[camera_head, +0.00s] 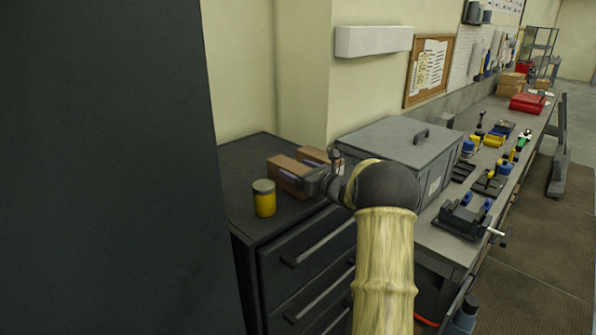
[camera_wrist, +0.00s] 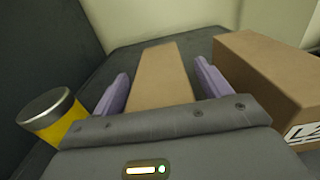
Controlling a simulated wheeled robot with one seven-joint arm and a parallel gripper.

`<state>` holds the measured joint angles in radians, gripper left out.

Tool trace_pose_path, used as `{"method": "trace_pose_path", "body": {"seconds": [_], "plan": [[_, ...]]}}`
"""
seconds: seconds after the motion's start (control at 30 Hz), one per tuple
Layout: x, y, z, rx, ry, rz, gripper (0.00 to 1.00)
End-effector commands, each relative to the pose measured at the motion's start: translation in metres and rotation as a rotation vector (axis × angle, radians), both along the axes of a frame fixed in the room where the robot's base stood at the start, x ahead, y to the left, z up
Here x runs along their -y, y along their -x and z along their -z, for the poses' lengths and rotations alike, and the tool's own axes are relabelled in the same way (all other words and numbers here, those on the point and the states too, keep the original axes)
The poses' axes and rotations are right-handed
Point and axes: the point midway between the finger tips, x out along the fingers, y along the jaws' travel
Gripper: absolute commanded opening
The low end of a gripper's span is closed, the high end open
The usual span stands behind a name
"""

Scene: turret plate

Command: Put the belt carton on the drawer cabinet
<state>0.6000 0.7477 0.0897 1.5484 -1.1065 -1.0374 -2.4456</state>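Two brown cartons stand on the dark drawer cabinet (camera_head: 240,160); I cannot tell by label which is the belt carton. The nearer carton (camera_head: 285,181) lies between the fingers of my gripper (camera_head: 298,176); in the wrist view this carton (camera_wrist: 163,78) runs away from the palm. My gripper, also in the wrist view (camera_wrist: 162,66), is open, with a narrow gap on each side of the carton. The other carton (camera_head: 314,155) is just behind; in the wrist view it (camera_wrist: 265,75) stands right of the right finger, with a white label. My wrist hides part of both.
A yellow can with a grey lid (camera_head: 264,198) stands close to the nearer carton, left of the left finger in the wrist view (camera_wrist: 52,117). A grey lidded box (camera_head: 400,145) stands to the right on the workbench. The cabinet top's back left is clear.

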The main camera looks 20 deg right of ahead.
Motion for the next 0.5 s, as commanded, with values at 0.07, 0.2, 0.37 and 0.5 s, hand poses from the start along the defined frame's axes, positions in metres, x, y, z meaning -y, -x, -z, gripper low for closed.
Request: {"method": "trace_pose_path", "body": {"seconds": [0.07,0.2,0.37,0.5], "plan": [[0.0,0.0,0.0,0.0,0.0,0.0,0.76],[0.0,0.0,0.0,0.0,0.0,0.0,0.76],[0.001,0.003,0.0,0.0,0.0,0.0,0.76],[0.008,0.02,0.002,-0.001,0.001,0.002,0.76]]}}
